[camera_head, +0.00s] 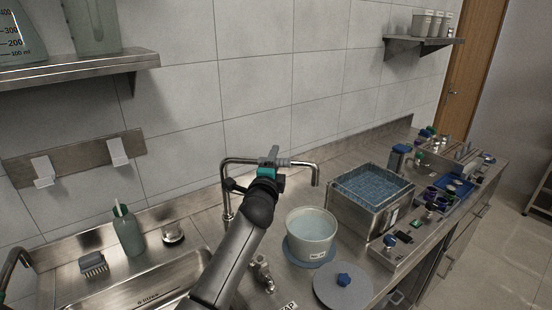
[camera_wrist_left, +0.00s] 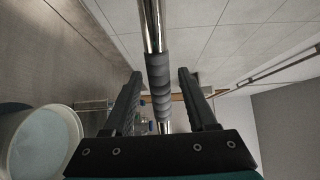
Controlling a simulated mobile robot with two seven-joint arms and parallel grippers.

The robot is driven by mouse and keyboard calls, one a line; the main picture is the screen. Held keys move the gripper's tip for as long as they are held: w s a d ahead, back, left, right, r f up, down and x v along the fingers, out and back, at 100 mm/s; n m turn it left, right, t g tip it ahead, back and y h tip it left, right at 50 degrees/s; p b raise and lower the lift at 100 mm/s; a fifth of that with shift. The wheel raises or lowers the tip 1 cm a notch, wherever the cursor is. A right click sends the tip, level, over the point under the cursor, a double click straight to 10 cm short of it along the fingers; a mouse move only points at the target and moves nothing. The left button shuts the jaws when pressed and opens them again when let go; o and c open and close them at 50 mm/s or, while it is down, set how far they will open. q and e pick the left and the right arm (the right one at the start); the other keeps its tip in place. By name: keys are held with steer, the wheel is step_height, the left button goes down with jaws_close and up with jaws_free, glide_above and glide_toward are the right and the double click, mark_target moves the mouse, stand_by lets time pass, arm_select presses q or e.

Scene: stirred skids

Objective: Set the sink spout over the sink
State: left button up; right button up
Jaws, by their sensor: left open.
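The sink spout (camera_head: 242,160) is a chrome pipe that rises from the counter, runs level to the right and bends down at its tip (camera_head: 317,178). It points to the right, away from the steel sink (camera_head: 135,288) at the lower left. My left gripper (camera_head: 270,157) is at the spout's level part. In the left wrist view, the spout's grey ribbed sleeve (camera_wrist_left: 160,85) lies between the two open fingers of my left gripper (camera_wrist_left: 160,74), with a gap on each side. My right gripper is not in view.
A water bath (camera_head: 370,204), a grey lid (camera_head: 342,288) and a tap (camera_head: 262,270) are near. A green bottle (camera_head: 128,232) stands behind the sink.

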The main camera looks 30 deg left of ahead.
arm_select(q)
steer(key=shift+x, duration=1.25)
jaws_close()
stand_by(0.7)
